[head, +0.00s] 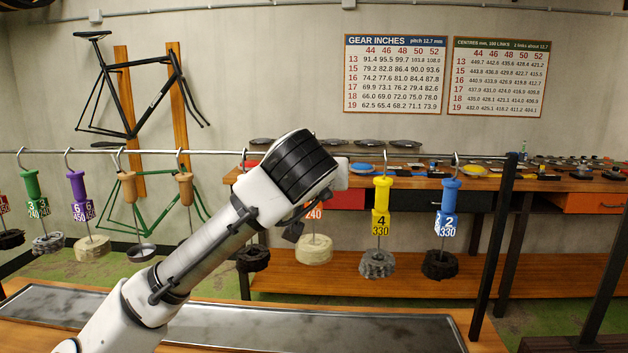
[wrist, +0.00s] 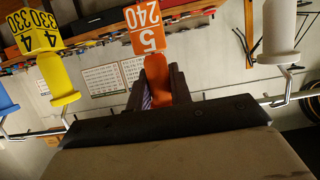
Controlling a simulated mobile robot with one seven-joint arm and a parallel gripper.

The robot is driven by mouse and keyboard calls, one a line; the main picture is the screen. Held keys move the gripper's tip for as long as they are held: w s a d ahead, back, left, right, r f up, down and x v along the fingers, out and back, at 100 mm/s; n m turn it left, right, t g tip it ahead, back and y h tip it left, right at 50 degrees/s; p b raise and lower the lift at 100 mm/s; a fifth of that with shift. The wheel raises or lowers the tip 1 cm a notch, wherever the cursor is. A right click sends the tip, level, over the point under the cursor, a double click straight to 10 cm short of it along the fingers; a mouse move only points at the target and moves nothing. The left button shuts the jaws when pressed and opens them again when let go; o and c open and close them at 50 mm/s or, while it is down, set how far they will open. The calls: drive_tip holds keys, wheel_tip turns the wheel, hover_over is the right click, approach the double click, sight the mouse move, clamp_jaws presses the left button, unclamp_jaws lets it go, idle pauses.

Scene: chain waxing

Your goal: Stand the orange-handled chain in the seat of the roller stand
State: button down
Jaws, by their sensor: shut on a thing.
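The orange-handled chain shows its orange tag (head: 314,214), marked 240, and its pale coil (head: 314,249) below my arm in the head view. My gripper (wrist: 160,88) is shut on this handle. My wrist hides the handle's top and any hook in the head view, so I cannot tell whether the chain still hangs from the rail. The coil hangs clear of the bench. I cannot make out the roller stand or its seat in either view.
A horizontal rail (head: 80,152) crosses the view, with other chains on hooks. The yellow-handled chain (head: 378,263) and blue-handled chain (head: 439,264) hang to the right. A white handle (wrist: 280,35) is close by in the wrist view. A long metal-topped bench (head: 300,328) lies in front.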

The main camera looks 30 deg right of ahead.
drive_tip(key=shift+s+a+f, duration=0.1)
drive_tip(key=shift+s+a, duration=0.05)
drive_tip(key=shift+s, duration=0.05)
drive_tip(key=shift+s+a+b, duration=0.3)
drive_tip(key=shift+s+a, duration=0.35)
drive_tip(key=shift+s, duration=0.15)
drive_tip(key=shift+s+a+b, duration=0.3)
drive_tip(key=shift+s+a, duration=0.3)
drive_tip(key=shift+s, duration=0.2)
drive_tip(key=shift+r, duration=0.2)
